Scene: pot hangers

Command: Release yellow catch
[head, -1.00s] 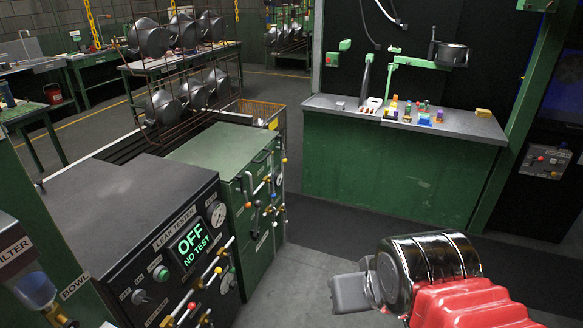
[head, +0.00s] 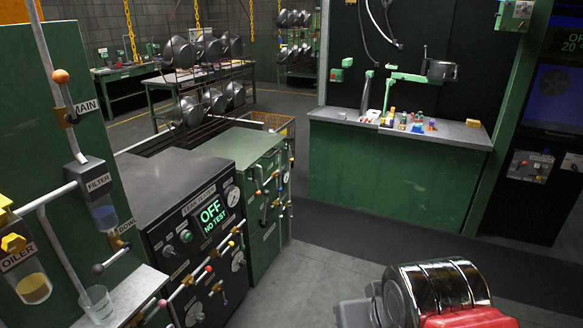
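A yellow faceted part (head: 14,242) sits on top of the oiler bowl (head: 33,288) at the left edge. Another yellow part, at the upper left edge (head: 5,208), is partly cut off by the frame. A filter bowl (head: 103,212) hangs to the right of them, with a small yellowish part (head: 112,241) under it by the BOWL label. I cannot tell for sure which yellow part is the catch. My arm shows at the bottom right as a chrome and red link. No gripper fingers show.
The leak tester (head: 180,200) reads OFF, NO TEST, with several coloured levers on its front. A clear cup (head: 97,303) stands on a ledge under the filter. A green counter (head: 395,170) holds small coloured items. Open grey floor lies between the tester and counter.

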